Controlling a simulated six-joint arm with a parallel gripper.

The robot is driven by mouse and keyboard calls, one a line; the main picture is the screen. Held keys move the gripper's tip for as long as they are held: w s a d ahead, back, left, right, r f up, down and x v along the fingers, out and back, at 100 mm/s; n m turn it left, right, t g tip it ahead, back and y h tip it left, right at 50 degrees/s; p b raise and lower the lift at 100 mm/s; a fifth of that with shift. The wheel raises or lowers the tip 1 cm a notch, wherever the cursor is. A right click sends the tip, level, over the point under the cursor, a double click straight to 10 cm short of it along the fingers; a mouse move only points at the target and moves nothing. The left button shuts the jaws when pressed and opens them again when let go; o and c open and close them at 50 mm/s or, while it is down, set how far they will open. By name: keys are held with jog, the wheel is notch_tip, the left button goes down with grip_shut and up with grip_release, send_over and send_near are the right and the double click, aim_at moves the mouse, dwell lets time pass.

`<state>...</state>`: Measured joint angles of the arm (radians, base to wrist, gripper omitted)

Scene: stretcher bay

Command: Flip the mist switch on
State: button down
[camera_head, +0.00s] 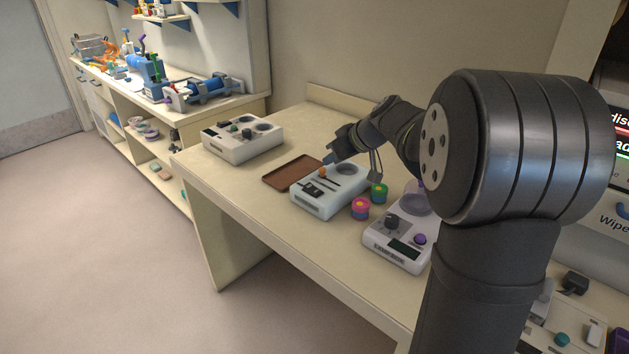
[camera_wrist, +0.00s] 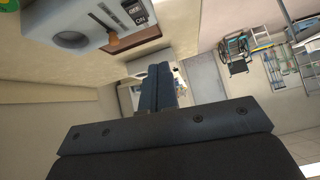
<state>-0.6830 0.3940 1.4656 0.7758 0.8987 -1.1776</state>
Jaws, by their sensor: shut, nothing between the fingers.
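A pale blue-white unit (camera_head: 328,199) stands on the table in the head view, with a round opening on its top. It carries an orange-tipped lever (camera_head: 322,172) and a dark panel (camera_head: 312,188). In the wrist view the unit (camera_wrist: 75,20) is at the upper left, with OFF and ON labels (camera_wrist: 136,12) and the orange lever (camera_wrist: 122,42). I cannot read a mist label or tell the switch's position. My gripper (camera_head: 329,159) is shut and empty, close to the far side of the lever; its closed fingers (camera_wrist: 158,82) appear apart from it in the wrist view.
A brown tray (camera_head: 286,174) lies left of the unit. A white box with knobs (camera_head: 240,148) stands farther left. Pink (camera_head: 361,207) and green (camera_head: 379,190) cups and a dial unit (camera_head: 397,244) stand to the right. The table's front left is clear.

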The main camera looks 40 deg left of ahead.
jog(key=shift+n+y, duration=0.5)
jog(key=shift+y, duration=0.4)
jog(key=w+f, duration=0.3)
jog(key=shift+a, duration=0.15)
jog(key=shift+a, duration=0.1)
send_over(313, 189)
jog(key=f, duration=0.6)
jog(key=shift+d, duration=0.25)
notch_tip(313, 189, down, 2)
jog(key=shift+w+a+f, duration=0.1)
jog(key=shift+f, duration=0.1)
jog(key=shift+a+f, duration=0.1)
jog(key=shift+f, duration=0.6)
